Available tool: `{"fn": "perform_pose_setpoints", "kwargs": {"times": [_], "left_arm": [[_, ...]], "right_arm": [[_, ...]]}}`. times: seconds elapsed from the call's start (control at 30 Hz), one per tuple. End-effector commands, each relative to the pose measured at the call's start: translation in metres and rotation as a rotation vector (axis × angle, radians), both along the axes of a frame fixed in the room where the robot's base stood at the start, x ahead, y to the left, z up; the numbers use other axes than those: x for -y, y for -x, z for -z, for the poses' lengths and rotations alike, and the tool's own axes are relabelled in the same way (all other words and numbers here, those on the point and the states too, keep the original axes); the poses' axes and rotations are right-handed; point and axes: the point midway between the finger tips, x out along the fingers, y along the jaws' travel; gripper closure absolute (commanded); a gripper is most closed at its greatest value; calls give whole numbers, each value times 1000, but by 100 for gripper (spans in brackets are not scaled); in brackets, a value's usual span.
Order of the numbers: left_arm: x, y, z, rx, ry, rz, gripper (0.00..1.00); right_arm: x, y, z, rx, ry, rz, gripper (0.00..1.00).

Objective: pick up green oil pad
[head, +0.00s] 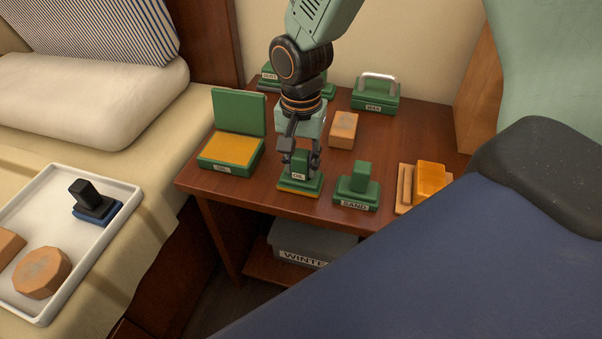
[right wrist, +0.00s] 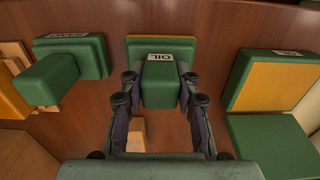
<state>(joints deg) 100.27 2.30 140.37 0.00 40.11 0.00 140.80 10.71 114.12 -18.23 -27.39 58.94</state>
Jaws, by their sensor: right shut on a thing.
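The green oil pad (head: 299,184) has an upright green grip block, a label reading OIL and an orange underside. It is at the front middle of the wooden table. My right gripper (head: 301,167) comes down from above and is shut on the pad's grip block, one finger on each side. In the right wrist view the pad's block (right wrist: 160,88) stands between the fingers. I cannot tell whether the pad touches the table or hangs just above it. My left gripper is not in view.
An open green case (head: 232,152) with an orange pad stands left. A green SAND pad (head: 357,190) and orange block (head: 430,178) are right. A wooden block (head: 342,130) and green WAX box (head: 377,95) stand behind. A white tray (head: 52,296) is on the bed.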

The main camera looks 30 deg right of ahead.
Motion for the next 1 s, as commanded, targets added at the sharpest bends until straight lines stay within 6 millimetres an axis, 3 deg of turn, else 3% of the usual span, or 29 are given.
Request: {"fn": "perform_pose_setpoints", "kwargs": {"times": [0.13, 0.43, 0.8, 1.0], "left_arm": [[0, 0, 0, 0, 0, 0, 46], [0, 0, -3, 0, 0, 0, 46], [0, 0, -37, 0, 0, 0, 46], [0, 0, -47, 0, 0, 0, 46]], "right_arm": [[0, 0, 0, 0, 0, 0, 100], [0, 0, -5, 1, 0, 0, 100], [0, -1, -72, 4, 0, 2, 100], [0, -1, -96, 1, 0, 0, 100]]}}
